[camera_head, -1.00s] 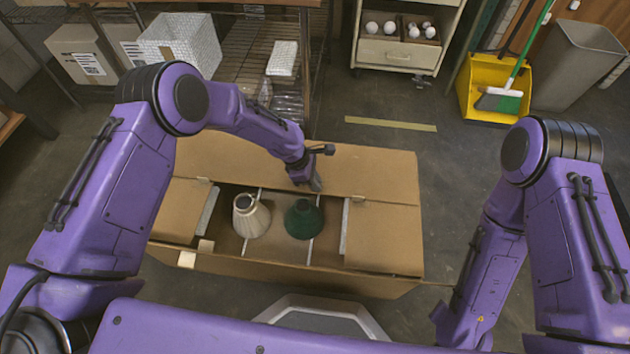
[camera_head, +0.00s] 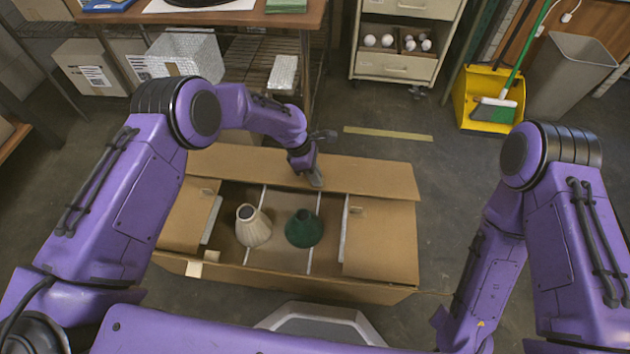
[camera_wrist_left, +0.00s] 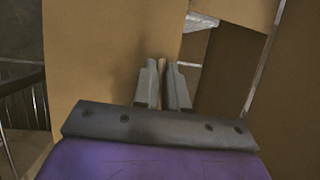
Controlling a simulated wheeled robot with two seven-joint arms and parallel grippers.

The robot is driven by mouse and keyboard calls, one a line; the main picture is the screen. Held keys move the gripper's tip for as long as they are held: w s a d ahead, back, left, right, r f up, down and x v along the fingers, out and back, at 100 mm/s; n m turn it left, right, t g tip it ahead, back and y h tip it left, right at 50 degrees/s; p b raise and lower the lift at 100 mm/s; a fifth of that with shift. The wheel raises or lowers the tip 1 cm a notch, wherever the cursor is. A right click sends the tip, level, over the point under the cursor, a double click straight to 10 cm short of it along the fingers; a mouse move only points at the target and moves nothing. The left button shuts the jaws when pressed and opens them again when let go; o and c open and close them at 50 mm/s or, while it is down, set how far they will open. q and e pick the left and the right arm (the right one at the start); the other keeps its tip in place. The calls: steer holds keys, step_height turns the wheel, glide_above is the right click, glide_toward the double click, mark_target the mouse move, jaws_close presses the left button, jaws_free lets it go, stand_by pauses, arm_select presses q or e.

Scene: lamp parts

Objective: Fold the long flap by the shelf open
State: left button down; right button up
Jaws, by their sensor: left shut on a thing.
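The open-topped cardboard box (camera_head: 290,284) stands on the floor in front of me. Its long flap (camera_head: 370,178) on the shelf side is a brown strip along the far edge, and it fills much of the left wrist view (camera_wrist_left: 95,60). My left gripper (camera_head: 317,181) is shut on the long flap near the middle of its length. In the left wrist view the fingers (camera_wrist_left: 162,83) pinch a thin cardboard edge. My right arm shows at the right, but its gripper is out of view.
A cream lampshade (camera_head: 253,228) and a green lampshade (camera_head: 303,230) sit between white dividers in the box. Short flaps lie at the left (camera_head: 186,222) and right (camera_head: 380,240). A wire shelf (camera_head: 250,60) stands behind. Floor right of the box is clear.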

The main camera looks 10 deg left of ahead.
arm_select(q)
steer(key=shift+w+r, duration=0.9)
steer(key=shift+r, duration=0.2)
steer(key=shift+w+r, duration=0.9)
steer(key=shift+r, duration=0.15)
steer(key=shift+a, duration=0.1)
steer(key=c, duration=1.4)
jaws_free()
steer(key=shift+o, duration=0.5)
steer(key=shift+w+f, duration=0.2)
steer(key=shift+f, duration=0.2)
steer(key=shift+s+r, duration=0.1)
steer(key=shift+r, duration=0.1)
